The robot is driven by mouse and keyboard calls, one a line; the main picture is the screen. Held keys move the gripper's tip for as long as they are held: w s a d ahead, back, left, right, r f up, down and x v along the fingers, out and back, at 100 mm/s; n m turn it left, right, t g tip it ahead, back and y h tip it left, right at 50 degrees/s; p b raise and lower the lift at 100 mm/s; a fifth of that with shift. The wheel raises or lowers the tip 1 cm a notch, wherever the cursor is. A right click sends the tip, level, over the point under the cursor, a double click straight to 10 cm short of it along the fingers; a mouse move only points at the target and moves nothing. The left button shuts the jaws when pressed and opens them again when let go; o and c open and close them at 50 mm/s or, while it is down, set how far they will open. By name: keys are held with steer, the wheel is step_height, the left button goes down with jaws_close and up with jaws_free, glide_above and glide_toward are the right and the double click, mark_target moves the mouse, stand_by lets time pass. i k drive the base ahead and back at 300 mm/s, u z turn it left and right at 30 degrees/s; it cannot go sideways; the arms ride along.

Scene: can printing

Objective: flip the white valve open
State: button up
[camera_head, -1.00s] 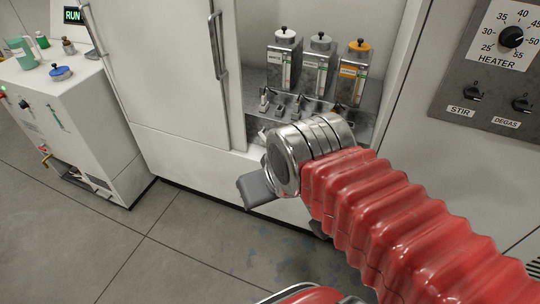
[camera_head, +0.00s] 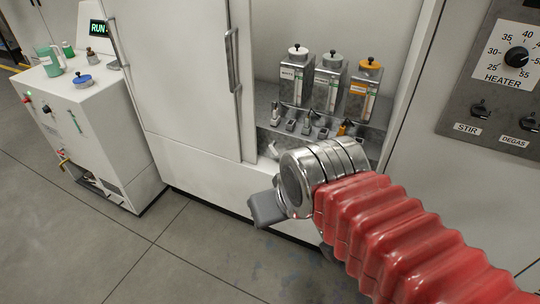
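The white canister (camera_head: 295,84), with a white lid and a label that seems to read WHITE, stands at the left of three canisters in the open cabinet. Small metal valves sit on the ledge below; the leftmost, below the white canister, is the white valve (camera_head: 275,114), with an upright part. Its exact lever angle is too small to tell. My gripper (camera_head: 268,208) is low in front of the cabinet, below and apart from the valves. One grey finger shows at the left; my wrist hides most of the rest, so its opening is unclear.
A grey-green-lidded canister (camera_head: 328,82) and an orange-lidded canister (camera_head: 364,88) stand to the right. The cabinet door with a long handle (camera_head: 233,60) borders the opening at left. A heater panel (camera_head: 495,80) is at right. The floor (camera_head: 190,250) at left is clear.

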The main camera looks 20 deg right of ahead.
mark_target(272, 143)
steer(key=u, duration=0.3)
steer(key=i, duration=0.6)
steer(key=u, duration=0.6)
steer(key=i, duration=0.45)
steer(key=u, duration=0.25)
